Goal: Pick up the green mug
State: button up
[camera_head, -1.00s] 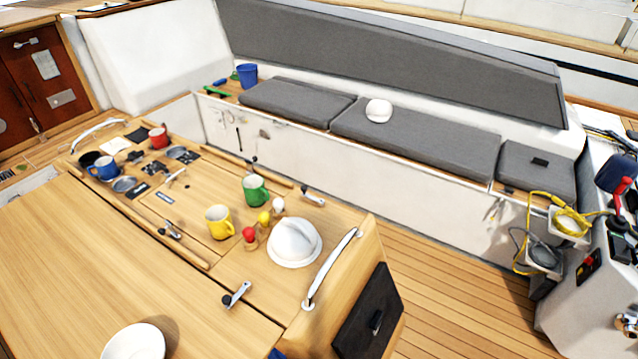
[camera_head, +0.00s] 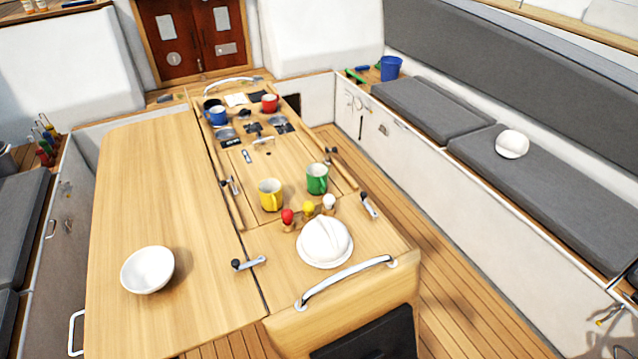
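The green mug (camera_head: 317,179) stands upright on the wooden cockpit table (camera_head: 160,190), on its right-hand section. A yellow mug (camera_head: 270,194) stands just to its left and a little nearer. My gripper is not in view, and nothing is touching the green mug.
A white dome-shaped object (camera_head: 325,241) and small red, yellow and white-topped pieces (camera_head: 309,209) stand just in front of the mugs. A white bowl (camera_head: 148,270) is at the near left. Blue (camera_head: 217,115) and red (camera_head: 269,103) mugs stand farther back. A metal handrail (camera_head: 345,282) edges the table's near end.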

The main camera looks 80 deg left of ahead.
aim_at(316, 173)
jog(key=i+u, duration=0.2)
jog(key=u, duration=0.2)
jog(key=i+u, duration=0.2)
jog(key=u, duration=0.2)
jog(key=i+u, duration=0.15)
jog(key=u, duration=0.25)
jog(key=i+l+u, duration=0.15)
jog(key=u, duration=0.25)
jog(key=i+u, duration=0.1)
jog(key=u, duration=0.4)
jog(key=i+u, duration=0.1)
jog(key=u, duration=0.35)
jog(key=i+l+u, duration=0.1)
jog(key=u, duration=0.4)
jog(key=l+u, duration=0.15)
jog(key=u, duration=0.3)
jog(key=i+l+u, duration=0.1)
jog(key=u, duration=0.4)
jog(key=i+l+u, duration=0.15)
jog(key=u, duration=0.2)
jog(key=i+l+u, duration=0.1)
jog(key=u, duration=0.25)
jog(key=i+l+u, duration=0.1)
jog(key=l+u, duration=0.2)
